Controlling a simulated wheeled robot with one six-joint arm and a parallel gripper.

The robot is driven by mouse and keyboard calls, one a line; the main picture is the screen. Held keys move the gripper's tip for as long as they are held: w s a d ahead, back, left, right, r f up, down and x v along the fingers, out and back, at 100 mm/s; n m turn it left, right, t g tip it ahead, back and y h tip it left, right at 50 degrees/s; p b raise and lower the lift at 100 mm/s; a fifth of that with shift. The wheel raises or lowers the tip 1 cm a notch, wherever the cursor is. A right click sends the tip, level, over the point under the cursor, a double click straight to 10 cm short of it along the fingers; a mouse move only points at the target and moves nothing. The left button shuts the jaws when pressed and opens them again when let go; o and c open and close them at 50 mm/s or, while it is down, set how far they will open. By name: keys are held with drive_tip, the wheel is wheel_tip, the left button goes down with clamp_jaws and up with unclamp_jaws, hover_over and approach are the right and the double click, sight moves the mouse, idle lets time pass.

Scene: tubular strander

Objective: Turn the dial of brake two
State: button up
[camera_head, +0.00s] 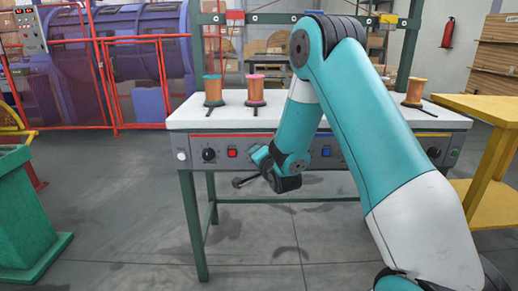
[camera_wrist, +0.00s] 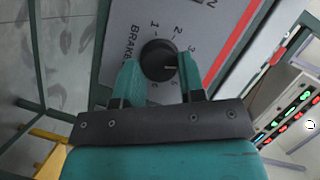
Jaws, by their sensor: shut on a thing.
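A round black dial (camera_wrist: 152,54) fills the gap between my two teal fingertips in the wrist view. My gripper (camera_wrist: 157,66) is shut on it, one finger on each side. A pale pointer line on the dial points to the right in the picture. Printed numbers run around it, and the word BRAKE stands to its left; the brake's own number is not readable. In the head view my gripper (camera_head: 261,157) is at the front panel (camera_head: 220,143) of the bench, and the held dial cannot be made out there.
Another dial (camera_head: 208,154) and a red button (camera_head: 232,153) sit on the panel's left, and a further dial (camera_head: 433,152) on its right. Spools (camera_head: 255,90) stand on the bench top. A green bin (camera_head: 28,220) and a yellow table (camera_head: 490,150) flank the clear floor.

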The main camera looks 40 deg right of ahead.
drive_tip(key=shift+w+a+n+g+h+b, duration=0.2)
drive_tip(key=shift+n+g+h, duration=0.45)
drive_tip(key=shift+n, duration=0.8)
drive_tip(key=shift+s+a+n+g+h+b, duration=0.15)
drive_tip(key=shift+n+g+h+b, duration=0.2)
drive_tip(key=shift+n+g, duration=0.75)
drive_tip(key=shift+w+a+n+g+h+b, duration=0.1)
drive_tip(key=shift+n+g+h+b, duration=0.3)
drive_tip(key=shift+n, duration=1.35)
drive_tip(key=o, duration=0.9)
drive_tip(key=shift+r, duration=0.1)
